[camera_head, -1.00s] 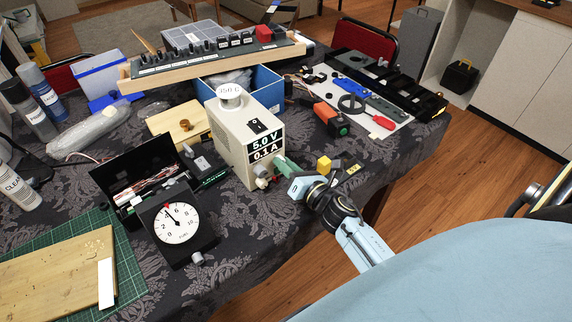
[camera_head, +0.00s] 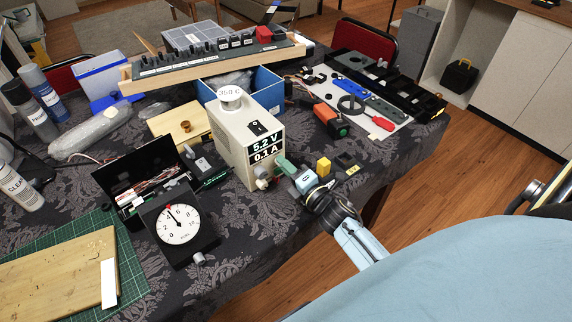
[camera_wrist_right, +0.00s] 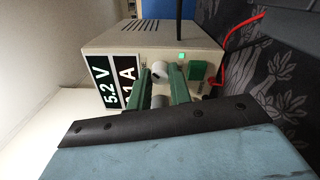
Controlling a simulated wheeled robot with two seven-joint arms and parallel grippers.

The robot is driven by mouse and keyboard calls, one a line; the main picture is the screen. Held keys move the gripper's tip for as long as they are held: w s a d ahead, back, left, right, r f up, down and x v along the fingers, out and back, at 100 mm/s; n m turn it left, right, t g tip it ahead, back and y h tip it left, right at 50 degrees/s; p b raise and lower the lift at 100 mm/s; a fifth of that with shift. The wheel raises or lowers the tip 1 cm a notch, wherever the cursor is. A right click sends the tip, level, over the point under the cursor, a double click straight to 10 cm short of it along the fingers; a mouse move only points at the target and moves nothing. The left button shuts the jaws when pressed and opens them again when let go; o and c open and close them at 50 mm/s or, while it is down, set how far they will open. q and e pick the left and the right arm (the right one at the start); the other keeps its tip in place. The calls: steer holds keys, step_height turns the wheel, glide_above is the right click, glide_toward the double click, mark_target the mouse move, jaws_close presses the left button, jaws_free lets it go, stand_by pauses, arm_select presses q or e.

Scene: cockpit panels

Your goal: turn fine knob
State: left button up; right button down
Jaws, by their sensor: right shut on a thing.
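The cream power supply box (camera_head: 232,140) stands on the table with its display (camera_head: 264,148) reading 5.2 V and 0.1 A. It also shows in the right wrist view (camera_wrist_right: 125,42). My right gripper (camera_head: 276,168) reaches its front from the right. In the right wrist view its green fingers (camera_wrist_right: 160,76) are shut on a small light knob (camera_wrist_right: 158,70) on the front face. I cannot read which knob is labelled fine. My left gripper is not in view.
A black dial gauge (camera_head: 178,224) stands left of the box, with an open black case (camera_head: 135,175) behind it. A red cable (camera_wrist_right: 240,42) hangs beside the box in the wrist view.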

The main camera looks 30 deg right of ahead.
steer(key=shift+m+p, duration=0.35)
steer(key=shift+m, duration=1.35)
steer(key=c, duration=1.3)
jaws_free()
steer(key=shift+s, duration=0.1)
steer(key=s, duration=0.8)
steer(key=s+d, duration=0.1)
steer(key=s, duration=0.4)
steer(key=shift+s+d+f, duration=0.1)
steer(key=shift+f, duration=0.1)
steer(key=shift+m, duration=0.3)
